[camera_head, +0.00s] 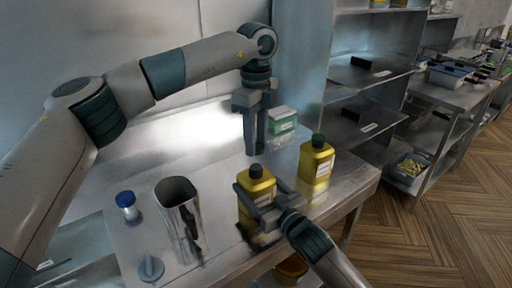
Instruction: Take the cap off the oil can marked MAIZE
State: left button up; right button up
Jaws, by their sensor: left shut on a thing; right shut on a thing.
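A yellow oil can (258,190) with a pale label and a dark top (256,171) stands upright near the table's front right. My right gripper (259,212) is shut around its body from the front right. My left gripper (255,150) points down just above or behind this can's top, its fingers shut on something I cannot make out. A second yellow can (316,163) with a dark cap (318,140) stands to the right, apart from both grippers. The lettering on both labels is too small to read.
A steel pitcher (181,218) stands left of the held can. A blue-capped shaker (127,206) and a grey-blue round item (151,268) are further left. A green box (282,119) lies behind. The table's right edge is close to the second can.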

pick_arm(q)
jog(key=shift+r, duration=0.25)
pick_arm(e)
jog(key=o, duration=2.2)
pick_arm(q)
notch_tip(320, 180, down, 2)
jog(key=shift+f+b, duration=0.1)
jog(key=shift+b, duration=1)
pick_arm(e)
jog(key=v, duration=1.2)
jog(key=shift+f, duration=0.1)
